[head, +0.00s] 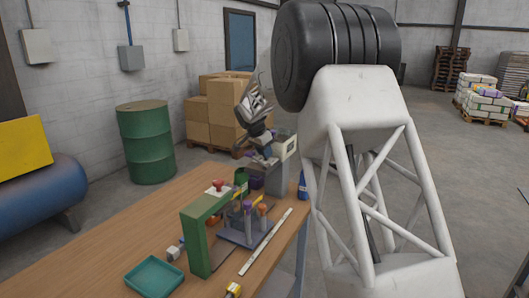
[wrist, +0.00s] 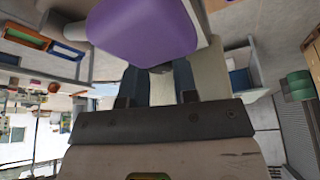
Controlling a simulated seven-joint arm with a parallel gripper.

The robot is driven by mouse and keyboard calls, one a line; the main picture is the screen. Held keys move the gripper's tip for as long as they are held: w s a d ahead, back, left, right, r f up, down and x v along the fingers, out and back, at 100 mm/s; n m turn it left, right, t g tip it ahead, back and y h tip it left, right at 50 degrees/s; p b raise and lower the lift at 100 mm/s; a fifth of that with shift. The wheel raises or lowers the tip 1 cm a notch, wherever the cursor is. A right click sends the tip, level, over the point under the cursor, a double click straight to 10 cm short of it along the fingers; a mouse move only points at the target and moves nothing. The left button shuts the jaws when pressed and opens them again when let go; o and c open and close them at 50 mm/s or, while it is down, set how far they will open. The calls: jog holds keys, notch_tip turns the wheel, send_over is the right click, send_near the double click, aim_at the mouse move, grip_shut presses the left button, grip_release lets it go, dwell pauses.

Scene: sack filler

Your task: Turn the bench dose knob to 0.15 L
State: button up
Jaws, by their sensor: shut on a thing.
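In the head view my gripper (head: 268,158) is at the grey bench unit (head: 276,187) with a cream box on top, at the far end of the table. The knob is hidden there. A large purple rounded thing (wrist: 143,30) stands close above the fingers in the wrist view.
A teal tray (head: 154,275), a long pale ruler-like strip (head: 265,243) and a blue bottle (head: 302,186) are also there. Cardboard boxes (head: 225,105) stand behind.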

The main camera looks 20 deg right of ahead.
jog(key=o, duration=0.9)
jog(key=shift+r, duration=0.1)
jog(key=shift+v, duration=3.8)
jog(key=shift+a, duration=0.1)
jog(key=shift+s, duration=0.1)
